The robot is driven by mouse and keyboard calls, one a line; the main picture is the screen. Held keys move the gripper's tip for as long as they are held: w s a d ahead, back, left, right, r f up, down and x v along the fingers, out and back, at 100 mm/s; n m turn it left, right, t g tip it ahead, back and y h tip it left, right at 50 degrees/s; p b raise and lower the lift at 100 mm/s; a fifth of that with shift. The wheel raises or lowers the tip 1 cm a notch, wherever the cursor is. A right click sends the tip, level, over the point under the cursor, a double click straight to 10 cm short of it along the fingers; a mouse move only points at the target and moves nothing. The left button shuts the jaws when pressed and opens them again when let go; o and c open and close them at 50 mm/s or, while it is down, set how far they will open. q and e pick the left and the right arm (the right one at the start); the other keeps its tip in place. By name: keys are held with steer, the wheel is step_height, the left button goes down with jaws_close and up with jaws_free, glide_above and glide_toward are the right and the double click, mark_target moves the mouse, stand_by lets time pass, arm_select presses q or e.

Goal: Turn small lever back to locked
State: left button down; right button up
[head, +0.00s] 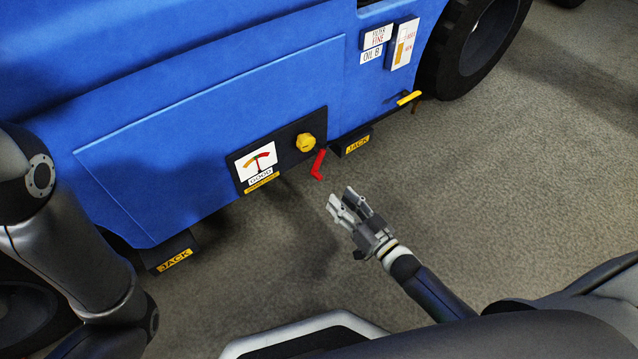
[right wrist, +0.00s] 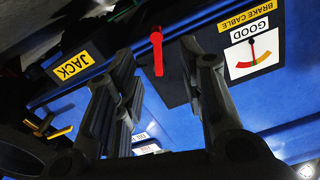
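A small red lever (head: 319,165) hangs at the lower right of a black panel (head: 290,148) on the blue machine, below a yellow knob (head: 306,142). Its lower end bends to a short foot in the head view. In the right wrist view the red lever (right wrist: 157,52) appears between the two fingers, farther off. My right gripper (head: 346,203) is open and empty, a little below and right of the lever, and does not touch it. My left arm shows at the left edge, but its gripper is out of view.
A gauge labelled GOOD (head: 258,162) sits left of the knob. Black JACK brackets (head: 357,145) and (head: 175,258) jut from the machine's lower edge. A yellow handle (head: 408,97) and a black tyre (head: 478,45) are at the right. The grey floor around my right gripper is clear.

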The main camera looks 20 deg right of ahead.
mark_target(321, 178)
steer(key=b+x, duration=0.1)
steer(key=x, duration=0.2)
steer(key=b+x, duration=0.2)
steer(key=x, duration=0.1)
steer(key=f+b+x, duration=0.1)
steer(key=b+x, duration=0.1)
steer(key=x, duration=0.1)
steer(key=shift+w, duration=0.35)
steer(key=shift+w+a+r+b, duration=0.15)
steer(key=shift+w+b, duration=0.25)
steer(key=shift+w, duration=0.1)
